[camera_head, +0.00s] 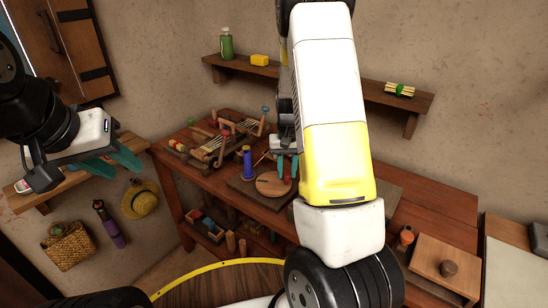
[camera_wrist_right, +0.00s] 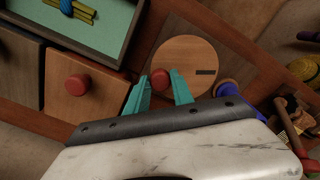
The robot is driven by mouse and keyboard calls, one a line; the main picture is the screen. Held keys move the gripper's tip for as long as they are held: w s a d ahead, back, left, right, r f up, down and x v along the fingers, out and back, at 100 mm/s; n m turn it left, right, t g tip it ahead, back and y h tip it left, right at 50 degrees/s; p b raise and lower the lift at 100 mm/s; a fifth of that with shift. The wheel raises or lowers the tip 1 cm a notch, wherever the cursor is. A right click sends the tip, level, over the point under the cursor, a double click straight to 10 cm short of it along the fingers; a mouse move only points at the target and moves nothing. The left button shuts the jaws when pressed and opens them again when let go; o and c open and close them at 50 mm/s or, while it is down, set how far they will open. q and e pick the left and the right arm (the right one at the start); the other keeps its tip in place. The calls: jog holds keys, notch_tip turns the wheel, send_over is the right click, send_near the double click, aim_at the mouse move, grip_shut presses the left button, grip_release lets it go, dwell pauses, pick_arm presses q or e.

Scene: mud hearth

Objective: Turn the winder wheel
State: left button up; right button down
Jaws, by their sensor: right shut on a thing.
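The winder wheel (camera_head: 270,186) is a round wooden disc lying flat on a dark wooden base on the workbench. In the right wrist view the wheel (camera_wrist_right: 188,52) shows a dark slot mark on its right side and a red knob (camera_wrist_right: 160,78) near its rim. My right gripper (camera_head: 287,166) has its teal fingers at the wheel's edge. In the right wrist view the fingers (camera_wrist_right: 160,80) stand on both sides of the red knob, shut on it. My left gripper (camera_head: 126,166) is open and empty, away to the left of the bench.
A blue spool (camera_head: 247,162) stands close to the wheel's left. Wooden frames with pegs (camera_head: 215,148) lie farther left. Drawers with a red knob (camera_wrist_right: 77,88) and a teal-lined tray (camera_wrist_right: 90,25) lie beside the wheel in the wrist view. A wall shelf (camera_head: 320,86) is behind my right arm.

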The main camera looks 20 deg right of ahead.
aim_at(273, 191)
jog(key=m, duration=0.2)
jog(key=s+a+m, duration=0.1)
jog(key=m, duration=0.1)
jog(key=shift+s+a+m, duration=0.1)
jog(key=shift+s+m, duration=0.05)
jog(key=shift+m, duration=0.15)
jog(key=m, duration=0.1)
jog(key=a+m, duration=0.1)
jog(key=m, duration=0.1)
jog(key=s+m, duration=0.1)
jog(key=shift+a+m, duration=0.25)
jog(key=shift+m, duration=0.05)
jog(key=a+m, duration=0.1)
jog(key=m, duration=0.2)
jog(key=shift+a, duration=0.2)
jog(key=shift+w+a+m, duration=0.1)
jog(key=shift+a+m, duration=0.25)
jog(key=shift+m, duration=0.7)
jog(key=shift+a+m, duration=0.3)
jog(key=shift+m, duration=0.75)
jog(key=c, duration=1.1)
grip_release()
jog(key=shift+r, duration=0.1)
